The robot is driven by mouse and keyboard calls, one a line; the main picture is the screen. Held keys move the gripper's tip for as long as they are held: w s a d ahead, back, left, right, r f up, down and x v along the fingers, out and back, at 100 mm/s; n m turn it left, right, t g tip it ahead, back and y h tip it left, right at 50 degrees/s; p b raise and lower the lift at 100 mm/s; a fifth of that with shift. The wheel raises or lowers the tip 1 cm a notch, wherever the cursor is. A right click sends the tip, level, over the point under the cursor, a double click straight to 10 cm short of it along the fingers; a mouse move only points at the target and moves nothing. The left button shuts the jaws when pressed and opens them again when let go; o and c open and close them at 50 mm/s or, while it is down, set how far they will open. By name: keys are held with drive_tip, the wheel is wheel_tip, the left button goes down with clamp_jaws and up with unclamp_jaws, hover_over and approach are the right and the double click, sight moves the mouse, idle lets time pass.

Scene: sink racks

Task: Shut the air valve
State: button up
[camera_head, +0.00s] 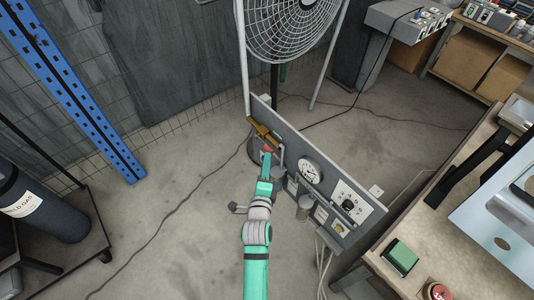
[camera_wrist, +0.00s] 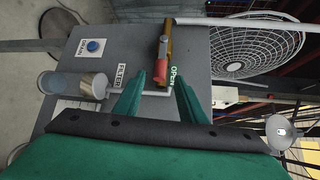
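The air valve is a brass-coloured fitting with a red-ended handle on a grey panel. In the head view the valve (camera_head: 264,131) is at the panel's far left end, and the red end (camera_head: 268,148) is just beyond my gripper (camera_head: 266,165). In the wrist view the brass part (camera_wrist: 166,40) runs up and down, with the red part (camera_wrist: 160,72) at its lower end beside an OPEN label (camera_wrist: 174,76). My gripper (camera_wrist: 158,88) has its two teal fingers apart, to the left and right below the red part. Contact cannot be told.
The grey panel (camera_head: 284,130) also carries a gauge (camera_head: 309,170) and a switch plate (camera_head: 349,202). A fan (camera_head: 290,25) stands behind. A workbench (camera_head: 440,235) is at right.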

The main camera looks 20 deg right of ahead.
drive_tip(key=shift+x, duration=2.95)
drive_tip(key=shift+d, duration=0.1)
clamp_jaws()
